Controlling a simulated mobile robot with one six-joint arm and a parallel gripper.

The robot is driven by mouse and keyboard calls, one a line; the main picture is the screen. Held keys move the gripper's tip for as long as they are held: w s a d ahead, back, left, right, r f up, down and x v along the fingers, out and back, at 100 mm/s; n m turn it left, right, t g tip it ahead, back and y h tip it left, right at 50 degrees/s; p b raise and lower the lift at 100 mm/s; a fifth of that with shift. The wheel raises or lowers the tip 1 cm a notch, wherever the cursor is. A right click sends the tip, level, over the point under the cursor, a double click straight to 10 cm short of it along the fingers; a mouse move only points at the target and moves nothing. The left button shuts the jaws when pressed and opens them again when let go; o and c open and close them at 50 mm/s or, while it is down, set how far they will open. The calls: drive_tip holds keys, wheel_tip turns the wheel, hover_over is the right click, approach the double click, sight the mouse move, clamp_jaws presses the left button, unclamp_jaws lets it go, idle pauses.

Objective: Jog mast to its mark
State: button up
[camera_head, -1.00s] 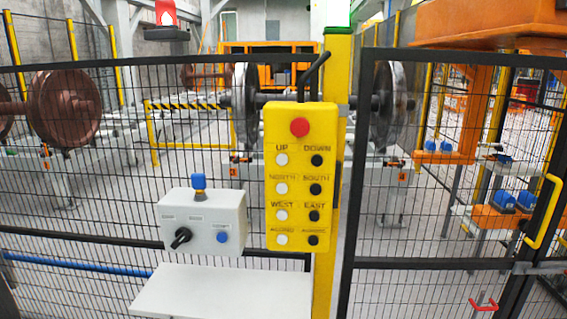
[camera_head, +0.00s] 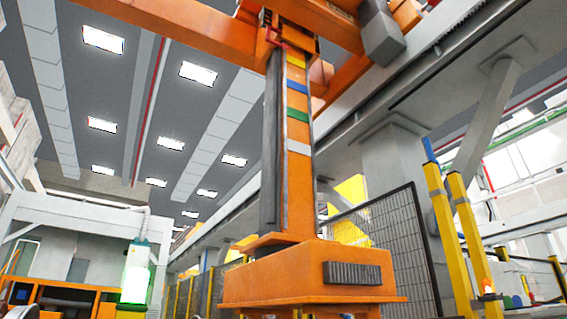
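The mast (camera_head: 298,180) is a tall orange column in the middle of the head view, hanging from the orange gantry beam above. Its face carries a yellow band (camera_head: 295,60), a blue band (camera_head: 297,87), a green band (camera_head: 298,115) and a pale grey band (camera_head: 299,148), from top to bottom. A thin red piece (camera_head: 284,40) sits at the carriage, just above the yellow band. A wide orange block (camera_head: 290,275) with a dark ribbed panel is at the mast's lower end. The yellow button pendant is out of view now. My gripper is not in view.
Dark mesh fencing (camera_head: 390,235) stands behind the mast. Yellow posts (camera_head: 455,245) stand at right, one with a glowing orange lamp. A lit green lamp (camera_head: 135,272) is at lower left. A large grey overhead rail (camera_head: 410,90) crosses at upper right.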

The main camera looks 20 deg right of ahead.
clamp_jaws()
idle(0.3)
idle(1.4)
